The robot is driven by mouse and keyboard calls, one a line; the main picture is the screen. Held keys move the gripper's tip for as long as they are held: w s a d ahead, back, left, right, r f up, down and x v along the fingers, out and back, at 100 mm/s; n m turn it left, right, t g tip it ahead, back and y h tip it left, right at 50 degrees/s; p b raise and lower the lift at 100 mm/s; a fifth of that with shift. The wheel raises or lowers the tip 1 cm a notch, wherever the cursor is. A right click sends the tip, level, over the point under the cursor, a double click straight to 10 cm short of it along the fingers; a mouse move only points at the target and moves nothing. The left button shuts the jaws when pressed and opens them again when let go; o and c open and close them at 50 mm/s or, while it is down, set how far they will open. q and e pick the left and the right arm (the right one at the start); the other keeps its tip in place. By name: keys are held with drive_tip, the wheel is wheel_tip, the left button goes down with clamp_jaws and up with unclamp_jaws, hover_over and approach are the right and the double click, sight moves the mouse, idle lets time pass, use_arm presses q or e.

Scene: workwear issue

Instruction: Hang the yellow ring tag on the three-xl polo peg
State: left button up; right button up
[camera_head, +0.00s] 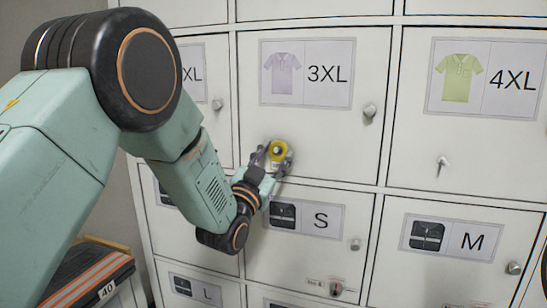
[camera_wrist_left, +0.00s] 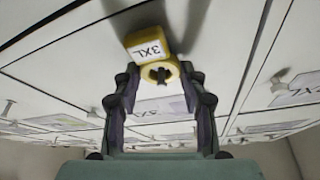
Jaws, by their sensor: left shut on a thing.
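The yellow ring tag (camera_head: 278,151) is in my left gripper (camera_head: 270,157), in front of the lower part of the door with the lilac polo picture and the 3XL label (camera_head: 307,73). In the left wrist view the tag (camera_wrist_left: 149,44) shows a white 3XL label, and its ring sits between the fingertips of my left gripper (camera_wrist_left: 160,75). The gripper is shut on it. The three-xl polo peg is not clearly seen; the tag and fingers cover that area. Something dark shows in the ring's hole, but I cannot tell whether it is the peg. My right gripper is not in view.
The 4XL door (camera_head: 471,79) at right has a bare peg (camera_head: 443,164). A round knob (camera_head: 370,110) sticks out at the 3XL door's right side. S and M doors with dark garment pictures lie below. Dark folded workwear with orange stripes (camera_head: 88,283) is at lower left.

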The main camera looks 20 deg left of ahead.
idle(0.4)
use_arm(q)
drive_tip(key=o, duration=0.9)
drive_tip(key=v, duration=1.2)
drive_tip(key=s+a+f+n+g+y, duration=0.15)
drive_tip(key=s+f+g, duration=0.35)
drive_tip(key=f, duration=0.8)
drive_tip(key=s+f+n+g+y, duration=0.1)
drive_tip(key=s+f+n+g, duration=0.35)
drive_tip(key=f, duration=0.85)
drive_tip(key=s+f+g, duration=0.4)
drive_tip(key=s+f, duration=0.1)
drive_tip(key=s, duration=0.4)
drive_tip(key=s+f+g, duration=0.4)
drive_tip(key=s+f, duration=0.2)
drive_tip(key=s, duration=0.4)
drive_tip(key=s+f+g, duration=0.4)
drive_tip(key=s+f, duration=0.2)
drive_tip(key=s, duration=0.4)
drive_tip(key=shift+a+y, duration=0.3)
drive_tip(key=shift+y, duration=0.15)
